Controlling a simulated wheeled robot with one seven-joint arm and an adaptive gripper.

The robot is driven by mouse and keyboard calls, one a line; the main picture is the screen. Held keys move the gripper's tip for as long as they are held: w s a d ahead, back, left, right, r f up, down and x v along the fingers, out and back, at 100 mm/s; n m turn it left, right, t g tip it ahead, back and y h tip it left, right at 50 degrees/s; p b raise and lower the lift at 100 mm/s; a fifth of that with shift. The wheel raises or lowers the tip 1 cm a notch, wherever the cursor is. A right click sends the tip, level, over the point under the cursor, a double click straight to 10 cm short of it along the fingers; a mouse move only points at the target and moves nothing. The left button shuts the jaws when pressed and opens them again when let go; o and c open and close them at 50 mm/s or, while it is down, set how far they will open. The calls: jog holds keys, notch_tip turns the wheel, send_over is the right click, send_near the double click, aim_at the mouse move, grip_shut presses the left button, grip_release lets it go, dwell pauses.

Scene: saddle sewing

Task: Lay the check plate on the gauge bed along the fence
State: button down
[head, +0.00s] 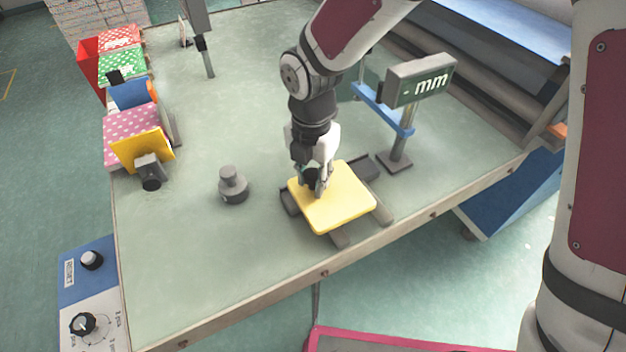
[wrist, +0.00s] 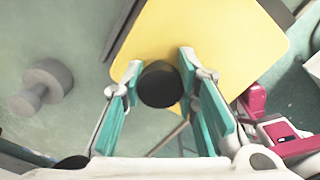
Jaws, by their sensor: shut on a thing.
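The check plate is a yellow square plate (head: 345,205) with rounded corners and a black knob (wrist: 160,84). My gripper (head: 318,188) points down with its fingers shut on the knob; its teal finger pads show on both sides of it in the wrist view (wrist: 160,90). The plate is over the dark grey gauge bed (head: 382,213), hiding most of it. Parts of the bed stick out around the plate. A dark bar, perhaps the fence (head: 357,167), shows along its far side. I cannot tell whether the plate touches the bed or hangs just above it.
A readout showing "- mm" (head: 421,81) stands on a post behind the bed, with a blue bar (head: 384,109) beside it. A grey knobbed weight (head: 233,186) stands to the left. Coloured pads and another yellow plate (head: 140,150) sit at the table's left edge.

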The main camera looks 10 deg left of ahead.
aim_at(312, 188)
jog(key=shift+f+p, duration=0.35)
jog(key=shift+f, duration=1.25)
jog(key=shift+f, duration=0.1)
jog(key=c, duration=1.2)
grip_release()
jog(key=shift+c, duration=0.2)
notch_tip(312, 188, up, 12)
jog(key=shift+r+b, duration=0.1)
jog(key=shift+b, duration=0.8)
